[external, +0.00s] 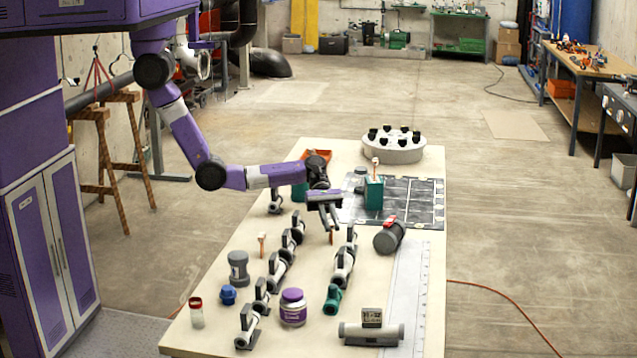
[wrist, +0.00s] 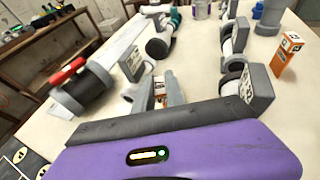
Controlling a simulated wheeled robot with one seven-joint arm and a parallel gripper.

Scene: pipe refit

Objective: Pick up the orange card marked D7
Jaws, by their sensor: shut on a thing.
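My gripper (external: 331,227) points down over the middle of the table. In the wrist view my gripper (wrist: 160,92) is shut on a small orange and white card (wrist: 159,84), mostly hidden between the fingers. The orange card (external: 331,238) also shows just under the fingertips in the external view. I cannot read its mark or tell whether it touches the table. Another orange and white card (wrist: 286,55) stands upright at the right in the wrist view; it stands near the pipe row in the external view (external: 262,241). Its mark is too small to read.
Rows of grey and white pipe fittings (external: 278,268) stand on the table (external: 212,275). A dark cylinder with a red handle (external: 388,238) lies to the right. A black mat (external: 415,200), a green block (external: 374,194) and a round holder (external: 392,154) are farther back.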

